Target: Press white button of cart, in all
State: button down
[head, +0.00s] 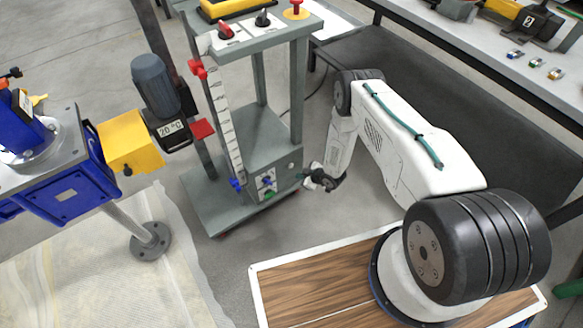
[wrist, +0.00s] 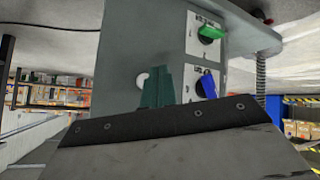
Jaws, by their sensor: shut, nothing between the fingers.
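The cart (head: 230,200) is a grey metal frame with a lower box. On the box's side face is a small round white button (head: 291,166). In the wrist view the white button (wrist: 142,79) shows just left of my fingers, partly covered by them. My gripper (head: 304,177) is beside that face, close to the button. In the wrist view its green fingers (wrist: 158,86) are together and hold nothing. I cannot tell whether the fingertips touch the face.
A blue machine with a yellow block (head: 131,143) stands left of the cart. A dark bench (head: 440,105) lies behind my arm. Grey floor is open in front of the cart.

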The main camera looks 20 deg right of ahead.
jog(key=shift+w+a, duration=0.25)
jog(key=shift+w, duration=0.4)
jog(key=shift+w+a, duration=0.2)
jog(key=shift+w, duration=0.45)
jog(key=shift+w, duration=0.1)
dwell(1.0)
jog(key=shift+w+a, duration=0.1)
jog(key=shift+w, duration=0.2)
jog(key=shift+w+a, duration=0.2)
jog(key=shift+w, duration=0.35)
dwell(0.7)
jog(key=shift+s, duration=0.1)
dwell(0.4)
jog(key=shift+s+d, duration=0.35)
jog(key=shift+s, duration=0.5)
jog(key=s, duration=0.1)
jog(key=s+d, duration=0.1)
jog(key=s, duration=0.2)
jog(key=shift+s+d, duration=0.25)
jog(key=shift+s, duration=0.15)
